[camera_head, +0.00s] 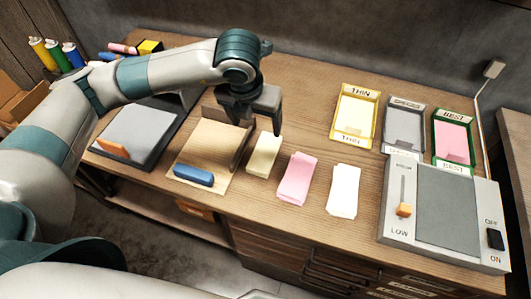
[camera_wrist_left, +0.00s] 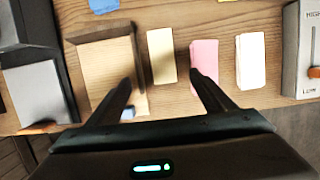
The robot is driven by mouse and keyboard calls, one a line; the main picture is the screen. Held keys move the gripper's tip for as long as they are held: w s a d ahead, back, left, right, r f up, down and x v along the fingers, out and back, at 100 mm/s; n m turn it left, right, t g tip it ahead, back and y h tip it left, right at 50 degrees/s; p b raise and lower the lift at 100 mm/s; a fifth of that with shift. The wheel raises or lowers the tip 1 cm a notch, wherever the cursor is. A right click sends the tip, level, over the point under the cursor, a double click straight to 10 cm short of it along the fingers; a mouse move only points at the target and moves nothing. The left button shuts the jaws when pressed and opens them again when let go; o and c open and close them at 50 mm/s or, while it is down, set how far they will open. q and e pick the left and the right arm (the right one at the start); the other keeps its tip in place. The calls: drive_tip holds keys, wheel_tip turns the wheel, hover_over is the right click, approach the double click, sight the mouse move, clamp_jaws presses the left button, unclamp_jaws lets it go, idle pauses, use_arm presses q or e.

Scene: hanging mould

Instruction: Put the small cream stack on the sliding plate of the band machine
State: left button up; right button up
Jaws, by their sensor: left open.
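The small cream stack (camera_head: 263,155) lies flat on the wooden table, just right of a tan board, and shows whole in the left wrist view (camera_wrist_left: 161,56). My left gripper (camera_head: 256,118) is open and empty above and behind the stack, its fingertips (camera_wrist_left: 161,82) apart. Two plates lie to the left: the tan plate (camera_head: 206,147) with a raised back wall and blue block, and a grey plate (camera_head: 138,125) on a dark base with an orange handle. No label shows which is the band machine. My right gripper is out of view.
A pink stack (camera_head: 297,180) and a white stack (camera_head: 343,191) lie right of the cream one. Yellow (camera_head: 371,97), grey (camera_head: 385,128) and green (camera_head: 470,122) labelled trays stand behind. A grey switch machine (camera_head: 392,222) fills the right front. Small bottles stand far left.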

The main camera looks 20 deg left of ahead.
use_arm(q)
drive_tip(key=shift+f, duration=0.1)
drive_tip(key=p, duration=0.4)
hover_over(265, 152)
drive_tip(key=s, duration=0.2)
drive_tip(key=f, duration=1)
drive_tip(key=shift+a+f, duration=0.25)
drive_tip(key=shift+a, duration=0.1)
drive_tip(key=shift+w+f, duration=0.2)
drive_tip(key=shift+f, duration=0.35)
drive_tip(key=shift+w+d+f+p, duration=0.15)
drive_tip(key=shift+f+p, duration=0.4)
drive_tip(key=shift+p, duration=0.45)
drive_tip(key=p+x, duration=0.1)
drive_tip(key=x, duration=0.2)
drive_tip(key=shift+d, duration=0.1)
drive_tip(key=shift+w+f+p, duration=0.1)
drive_tip(key=shift+f+p, duration=0.25)
drive_tip(key=shift+f, duration=0.15)
